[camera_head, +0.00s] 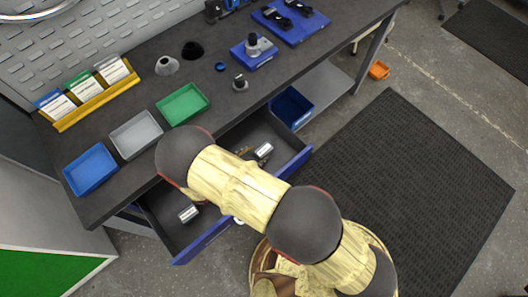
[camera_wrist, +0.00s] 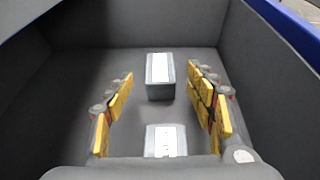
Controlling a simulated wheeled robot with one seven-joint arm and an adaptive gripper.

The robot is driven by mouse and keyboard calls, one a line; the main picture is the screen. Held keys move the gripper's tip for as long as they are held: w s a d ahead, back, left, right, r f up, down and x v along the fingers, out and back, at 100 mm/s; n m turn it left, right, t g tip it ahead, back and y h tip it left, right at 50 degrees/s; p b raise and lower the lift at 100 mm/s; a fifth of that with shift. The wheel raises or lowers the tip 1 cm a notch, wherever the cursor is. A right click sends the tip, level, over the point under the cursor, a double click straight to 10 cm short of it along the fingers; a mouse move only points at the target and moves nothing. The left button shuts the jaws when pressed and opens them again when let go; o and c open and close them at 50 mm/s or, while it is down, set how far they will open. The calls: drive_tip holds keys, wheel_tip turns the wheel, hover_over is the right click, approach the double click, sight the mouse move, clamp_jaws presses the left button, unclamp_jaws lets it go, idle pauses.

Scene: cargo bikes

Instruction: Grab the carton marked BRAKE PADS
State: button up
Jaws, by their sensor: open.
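Two small grey cartons with white labels lie in the open drawer; I cannot read the print, so I cannot tell which is marked BRAKE PADS. In the head view one carton (camera_head: 188,213) lies near the drawer's left end and the other (camera_head: 263,150) toward its right end. In the wrist view the far carton (camera_wrist: 160,74) appears between the fingertips, and the near carton (camera_wrist: 165,141) lies closer to the camera. My gripper (camera_wrist: 160,80) is open, with yellow-padded fingers on either side and nothing held. In the head view my arm hides most of it.
The open drawer (camera_head: 216,233) has a blue front and grey walls. On the bench above stand blue (camera_head: 90,169), grey (camera_head: 137,134) and green (camera_head: 183,104) trays and a yellow rack (camera_head: 98,101) of cards. A dark mat (camera_head: 420,180) covers open floor at right.

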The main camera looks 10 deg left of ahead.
sight(262, 151)
drive_tip(key=shift+b+x, duration=0.3)
drive_tip(key=shift+x, duration=1.2)
drive_tip(key=shift+c, duration=1.2)
drive_tip(key=c, duration=1.1)
drive_tip(key=shift+r, duration=0.1)
